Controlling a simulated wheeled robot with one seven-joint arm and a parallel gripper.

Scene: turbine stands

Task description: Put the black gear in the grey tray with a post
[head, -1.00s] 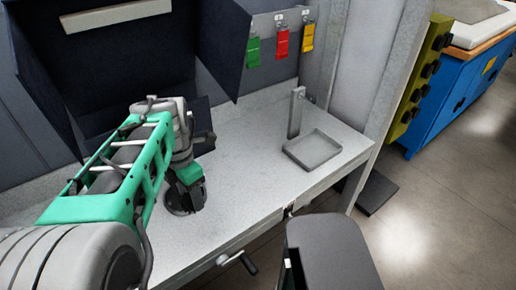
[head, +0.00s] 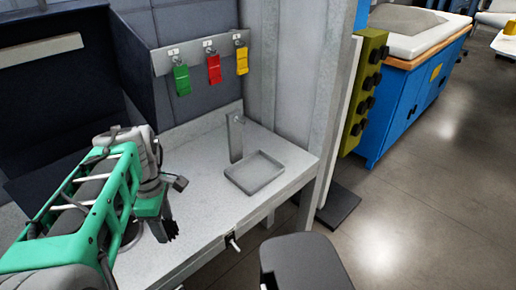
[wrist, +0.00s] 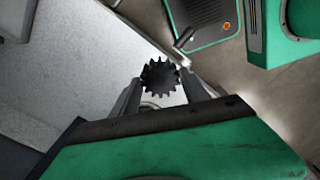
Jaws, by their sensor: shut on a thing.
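The black gear (wrist: 160,78) is toothed and sits between the two fingers of my gripper (wrist: 162,84) in the wrist view. The fingers are shut on its sides. In the head view my gripper (head: 166,224) is at the lower left, above the front part of the bench, with the dark gear partly visible at its tip. The grey tray (head: 257,173) is shallow, square and empty. It lies near the right end of the bench, right of my gripper and farther back. An upright grey post (head: 236,139) stands at its back left side.
The grey bench top (head: 205,195) is clear between my gripper and the tray. Green (head: 181,80), red (head: 214,69) and yellow (head: 242,60) tags hang on the wall behind. A handle (head: 233,243) sticks out at the bench front. A blue cabinet (head: 405,105) stands beyond.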

